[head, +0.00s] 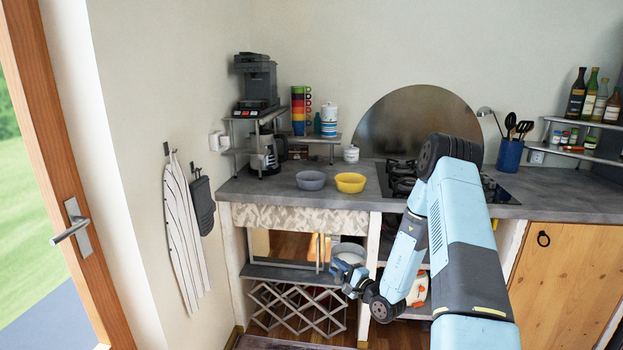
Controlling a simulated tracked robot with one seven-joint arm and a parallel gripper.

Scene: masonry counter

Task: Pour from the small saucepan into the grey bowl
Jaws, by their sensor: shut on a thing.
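The grey bowl (311,180) stands upright on the counter, left of a yellow bowl (351,182). A light-coloured round pan, which looks like the small saucepan (349,250), shows lower down, below the counter's front edge in the picture. My gripper (343,268) is at the pan's near side, shut on it. The grip is small and partly hidden by my wrist, and the pan's handle cannot be made out. I cannot tell what is inside the pan. The gripper and pan are below and to the right of the grey bowl in the picture.
The grey counter (265,189) has clear room left of the bowls. A hob (400,178) lies to their right, partly behind my arm. A small shelf (330,138) with stacked cups (300,108) stands behind. A folding rack (297,305) is below.

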